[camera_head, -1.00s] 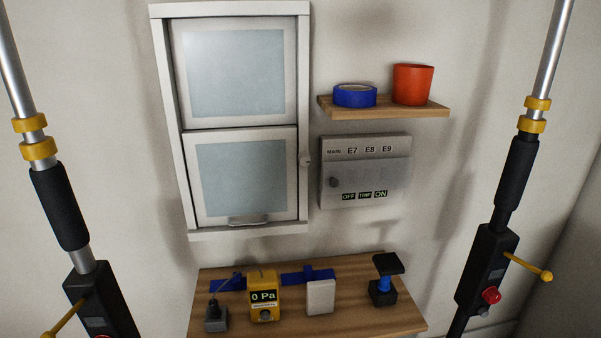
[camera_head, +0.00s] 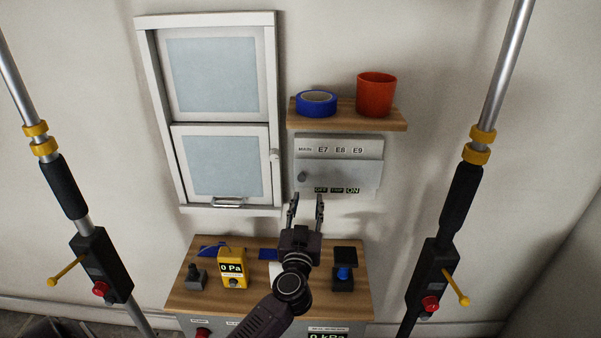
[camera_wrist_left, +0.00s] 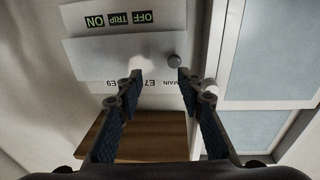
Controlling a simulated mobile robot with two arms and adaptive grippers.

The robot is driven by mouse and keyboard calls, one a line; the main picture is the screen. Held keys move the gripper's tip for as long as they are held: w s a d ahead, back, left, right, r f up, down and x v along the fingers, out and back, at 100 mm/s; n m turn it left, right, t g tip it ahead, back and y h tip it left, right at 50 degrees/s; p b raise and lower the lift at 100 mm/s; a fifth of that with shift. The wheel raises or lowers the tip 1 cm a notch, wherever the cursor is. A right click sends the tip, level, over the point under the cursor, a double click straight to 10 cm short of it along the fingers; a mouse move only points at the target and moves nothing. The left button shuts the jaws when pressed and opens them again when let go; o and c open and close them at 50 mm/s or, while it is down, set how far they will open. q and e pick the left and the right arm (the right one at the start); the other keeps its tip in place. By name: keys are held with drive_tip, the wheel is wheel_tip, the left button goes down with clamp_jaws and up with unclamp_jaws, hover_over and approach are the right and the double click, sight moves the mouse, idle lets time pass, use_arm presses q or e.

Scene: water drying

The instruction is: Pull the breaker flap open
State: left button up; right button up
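The grey breaker box (camera_head: 358,144) hangs on the wall below the shelf. Its flap (camera_head: 345,176) covers the middle of the box and appears closed, with a round knob (camera_head: 302,176) at its left end. OFF, TRIP and ON labels show below the flap. My left gripper (camera_head: 306,199) is open and empty, fingers pointing up at the lower left of the box. The left wrist view is upside down; there the open fingers (camera_wrist_left: 160,77) point at the flap (camera_wrist_left: 110,55), with the knob (camera_wrist_left: 178,60) near the right-hand fingertip. Contact cannot be told. My right gripper is not in view.
A wooden shelf (camera_head: 350,123) above the box holds blue tape (camera_head: 316,102) and a red cup (camera_head: 376,93). A wooden bench (camera_head: 190,299) below holds a yellow gauge (camera_head: 232,265) and other items. Poles stand at both sides.

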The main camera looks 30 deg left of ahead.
sight(302, 179)
use_arm(q)
drive_tip(key=shift+n+g+y, duration=0.6)
drive_tip(key=shift+g+y, duration=0.1)
drive_tip(key=shift+g, duration=0.1)
drive_tip(key=x, duration=0.3)
drive_tip(key=a+x, duration=0.1)
drive_tip(key=x, duration=0.2)
drive_tip(key=r+x, duration=0.1)
drive_tip(key=x, duration=0.2)
drive_tip(key=shift+s+a, duration=0.15)
drive_tip(key=shift+s, duration=0.3)
drive_tip(key=shift+r, duration=0.1)
clamp_jaws()
